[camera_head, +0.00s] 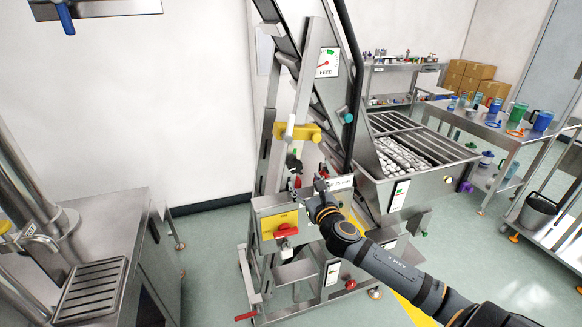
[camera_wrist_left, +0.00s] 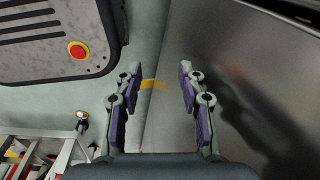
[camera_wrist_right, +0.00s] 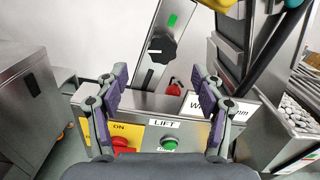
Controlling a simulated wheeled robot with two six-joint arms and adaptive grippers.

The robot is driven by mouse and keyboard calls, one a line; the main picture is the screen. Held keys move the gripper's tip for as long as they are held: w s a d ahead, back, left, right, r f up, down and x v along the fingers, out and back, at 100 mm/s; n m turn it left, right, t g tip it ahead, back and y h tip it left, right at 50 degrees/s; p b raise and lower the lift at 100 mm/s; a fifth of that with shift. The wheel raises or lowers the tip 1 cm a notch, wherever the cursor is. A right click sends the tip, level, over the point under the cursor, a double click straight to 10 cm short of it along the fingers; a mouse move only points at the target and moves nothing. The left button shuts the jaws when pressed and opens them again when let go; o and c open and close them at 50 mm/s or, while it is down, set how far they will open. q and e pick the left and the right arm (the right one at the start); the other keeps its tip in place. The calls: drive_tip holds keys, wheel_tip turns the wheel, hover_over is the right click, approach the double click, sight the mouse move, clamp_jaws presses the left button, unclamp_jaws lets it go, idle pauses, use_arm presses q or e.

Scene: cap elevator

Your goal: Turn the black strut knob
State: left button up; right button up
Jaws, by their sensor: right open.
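The black strut knob (camera_wrist_right: 161,48) is a round dial with a white pointer mark on a slanted metal strut (camera_wrist_right: 150,78), below a green label. It also shows small and dark in the head view (camera_head: 293,163), just beyond my right gripper (camera_head: 308,184). In the right wrist view my right gripper (camera_wrist_right: 158,76) is open and empty. Its fingertips stand left and right below the knob, apart from it. My left gripper (camera_wrist_left: 160,68) shows only in the left wrist view, open and empty above the floor.
Under the right fingers is a LIFT box (camera_wrist_right: 165,108) with a red switch (camera_wrist_right: 123,145) and a green button (camera_wrist_right: 168,144). A red knob (camera_wrist_right: 173,83) sits beside the strut. A yellow bracket (camera_head: 300,132) is above. A hopper of caps (camera_head: 400,157) stands right.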

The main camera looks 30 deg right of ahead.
sight(296, 167)
drive_tip(key=x, duration=0.3)
drive_tip(key=p+x, duration=0.1)
drive_tip(key=x, duration=0.2)
drive_tip(key=p+x, duration=0.1)
drive_tip(key=x, duration=0.2)
drive_tip(key=shift+w+d, duration=0.1)
drive_tip(key=shift+d, duration=0.2)
drive_tip(key=shift+w+d+f, duration=0.15)
drive_tip(key=shift+w+d, duration=0.05)
drive_tip(key=shift+w, duration=0.3)
use_arm(q)
drive_tip(key=shift+d+r, duration=0.2)
drive_tip(key=shift+r, duration=0.45)
drive_tip(key=shift+d+r, duration=0.15)
drive_tip(key=shift+r, duration=0.45)
use_arm(e)
drive_tip(key=c, duration=1.1)
use_arm(q)
drive_tip(key=shift+s+d, duration=0.1)
drive_tip(key=shift+s, duration=0.05)
use_arm(e)
drive_tip(key=shift+c, duration=0.2)
